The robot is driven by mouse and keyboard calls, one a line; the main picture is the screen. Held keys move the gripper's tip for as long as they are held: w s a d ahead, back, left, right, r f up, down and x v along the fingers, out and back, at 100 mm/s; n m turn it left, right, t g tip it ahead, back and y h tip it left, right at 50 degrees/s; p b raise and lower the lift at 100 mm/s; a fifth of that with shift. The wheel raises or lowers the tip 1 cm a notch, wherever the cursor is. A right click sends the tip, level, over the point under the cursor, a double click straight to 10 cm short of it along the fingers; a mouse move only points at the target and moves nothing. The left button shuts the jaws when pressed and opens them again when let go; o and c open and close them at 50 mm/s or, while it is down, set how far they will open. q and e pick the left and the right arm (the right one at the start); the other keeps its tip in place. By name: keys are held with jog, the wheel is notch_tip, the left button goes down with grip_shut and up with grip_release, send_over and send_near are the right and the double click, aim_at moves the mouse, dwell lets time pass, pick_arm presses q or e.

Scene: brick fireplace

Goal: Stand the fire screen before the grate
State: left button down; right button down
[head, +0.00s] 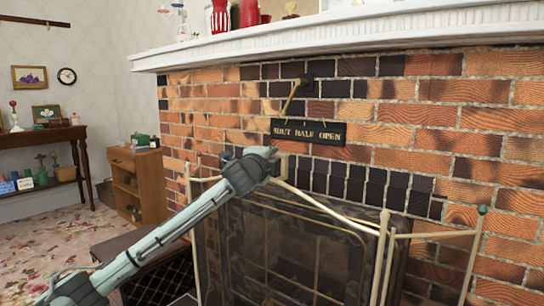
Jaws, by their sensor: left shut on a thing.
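The fire screen (384,248) is a folding screen with a pale brass frame and dark see-through mesh. It stands upright in front of the brick fireplace, its side panels angled and its lower edge out of view. My left gripper (279,168) is shut on the screen's top rail, near the left end of the middle panel. The grate cannot be made out clearly; the dark fireplace opening shows only dimly through the mesh. My right gripper is not in view.
A white mantel shelf (340,35) with ornaments runs above. A "SHUT HALF OPEN" sign (308,131) and a lever (294,96) are on the bricks (430,140). A wooden cabinet (138,180) and a dark side table (45,138) stand left. Patterned carpet (50,245) is open there.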

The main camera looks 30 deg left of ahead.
pick_arm(q)
jog(key=shift+f+b, duration=0.45)
jog(key=shift+f, duration=0.6)
dwell(1.8)
jog(key=shift+s+p, duration=0.1)
jog(key=shift+p, duration=0.25)
dwell(0.4)
jog(key=c, duration=1.6)
grip_release()
jog(key=shift+o, duration=0.8)
jog(key=shift+d+f, duration=0.1)
jog(key=shift+f, duration=0.55)
jog(key=shift+o, duration=0.9)
jog(key=shift+r, duration=0.2)
jog(key=shift+s, duration=0.15)
